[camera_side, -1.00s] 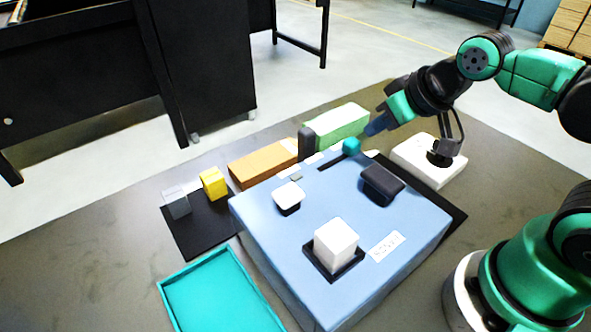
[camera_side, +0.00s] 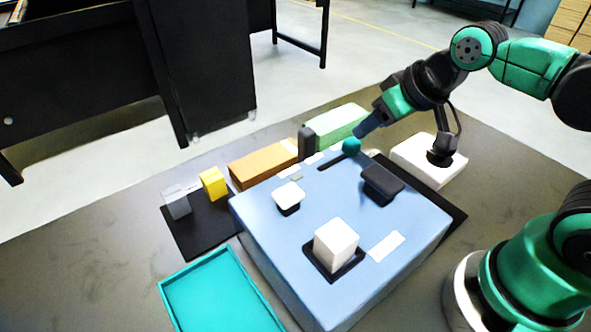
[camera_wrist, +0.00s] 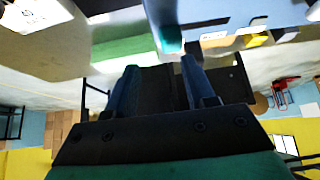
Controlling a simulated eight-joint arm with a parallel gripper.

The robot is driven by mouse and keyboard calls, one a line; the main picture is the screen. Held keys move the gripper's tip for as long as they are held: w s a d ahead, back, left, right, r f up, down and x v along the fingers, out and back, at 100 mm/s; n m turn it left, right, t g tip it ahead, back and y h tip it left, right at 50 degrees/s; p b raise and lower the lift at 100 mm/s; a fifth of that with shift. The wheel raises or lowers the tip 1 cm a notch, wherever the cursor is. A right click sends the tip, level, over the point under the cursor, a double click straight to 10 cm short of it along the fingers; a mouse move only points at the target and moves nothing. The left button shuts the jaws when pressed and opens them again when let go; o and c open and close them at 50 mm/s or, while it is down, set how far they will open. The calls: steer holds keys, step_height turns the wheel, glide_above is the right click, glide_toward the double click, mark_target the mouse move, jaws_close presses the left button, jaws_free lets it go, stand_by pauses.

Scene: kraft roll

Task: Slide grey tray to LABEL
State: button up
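A blue box-like stand (camera_side: 290,235) fills the middle of the side view. A dark slot (camera_side: 330,163) runs along its far edge, with a teal knob (camera_side: 351,146) at the slot's right end. Small white labels (camera_side: 313,159) lie beside the slot; their text is unreadable. No tray is clearly grey; a small grey piece (camera_side: 296,177) lies near the slot. My gripper (camera_side: 361,131) points down-left, just above and beside the knob. In the wrist view my gripper (camera_wrist: 160,64) is open, its fingers apart, and the teal knob (camera_wrist: 169,39) shows just beyond the tips.
On the stand are a dark block (camera_side: 382,182), a white-topped block (camera_side: 288,194), a white cube (camera_side: 336,241) in a black holder and a white card (camera_side: 386,246). Orange (camera_side: 263,161) and green (camera_side: 338,124) boxes stand behind. A teal tray (camera_side: 222,297) lies at front left.

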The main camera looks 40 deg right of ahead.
mark_target(306, 131)
steer(key=shift+o, duration=0.7)
steer(key=w+g, duration=0.1)
steer(key=w+a+g, duration=0.1)
steer(key=w+r, duration=0.1)
steer(key=w, duration=0.1)
steer(key=shift+a+r+g, duration=0.1)
steer(key=shift+a+g, duration=0.25)
steer(key=shift+g, duration=0.05)
steer(key=w+a+g, duration=0.1)
steer(key=w+f+g, duration=0.1)
steer(key=w, duration=0.1)
steer(key=w+a+f+g, duration=0.1)
steer(key=shift+w+a, duration=0.3)
steer(key=shift+w, duration=0.1)
steer(key=shift+w+a+f+g, duration=0.15)
steer(key=shift+w+f+g, duration=0.15)
steer(key=shift+g, duration=0.1)
steer(key=shift+w+a+f, duration=0.1)
steer(key=shift+a+f, duration=0.05)
steer(key=shift+f, duration=2.85)
jaws_close()
